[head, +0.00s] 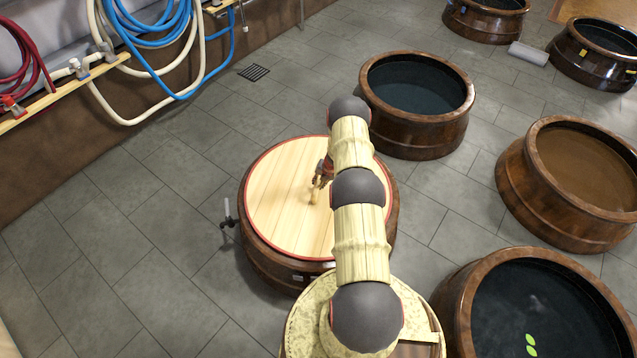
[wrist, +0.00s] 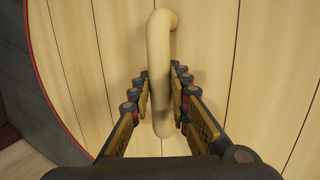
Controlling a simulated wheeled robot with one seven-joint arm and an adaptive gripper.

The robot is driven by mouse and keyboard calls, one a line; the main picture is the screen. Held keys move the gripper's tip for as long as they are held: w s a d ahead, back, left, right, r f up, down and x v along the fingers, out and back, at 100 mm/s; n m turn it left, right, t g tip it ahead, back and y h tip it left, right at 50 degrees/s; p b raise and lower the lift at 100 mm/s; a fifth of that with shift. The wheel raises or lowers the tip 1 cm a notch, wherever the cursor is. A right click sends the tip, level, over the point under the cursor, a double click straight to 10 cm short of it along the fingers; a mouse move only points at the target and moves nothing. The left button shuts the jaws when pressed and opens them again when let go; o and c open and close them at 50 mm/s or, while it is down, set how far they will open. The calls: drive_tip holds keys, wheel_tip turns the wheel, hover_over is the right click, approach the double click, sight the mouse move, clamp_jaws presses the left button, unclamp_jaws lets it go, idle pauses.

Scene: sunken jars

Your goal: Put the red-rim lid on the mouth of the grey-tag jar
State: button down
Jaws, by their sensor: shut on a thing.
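The red-rim lid (head: 278,205) is a round pale plank disc with a thin red edge. In the head view it lies level over the mouth of a brown jar (head: 262,262), covering nearly all of its top. I cannot tell whether it rests fully on the rim or sits slightly above it. Small pale grey marks (head: 304,278) show on this jar's front side, perhaps its tag. My gripper (head: 321,182) is over the lid's middle. In the wrist view my gripper (wrist: 160,74) is shut on the lid's curved wooden handle (wrist: 160,50), a finger on each side.
Open jars with dark liquid stand behind (head: 418,88) and at front right (head: 535,310); one with brown liquid (head: 580,170) is at right. A small spigot (head: 228,213) juts from the covered jar's left. Hoses (head: 150,50) hang along the left wall. The floor at left is clear.

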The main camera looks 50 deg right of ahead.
drive_tip(key=shift+w+d+f, duration=0.1)
drive_tip(key=shift+f, duration=0.05)
idle(0.6)
drive_tip(key=c, duration=1.6)
unclamp_jaws()
drive_tip(key=shift+f, duration=0.1)
drive_tip(key=shift+s+a+f, duration=0.15)
drive_tip(key=shift+s+a, duration=0.05)
drive_tip(key=shift+s, duration=0.05)
drive_tip(key=shift+d+r, duration=0.1)
drive_tip(key=shift+r, duration=0.3)
drive_tip(key=v, duration=1.1)
drive_tip(key=shift+r, duration=0.25)
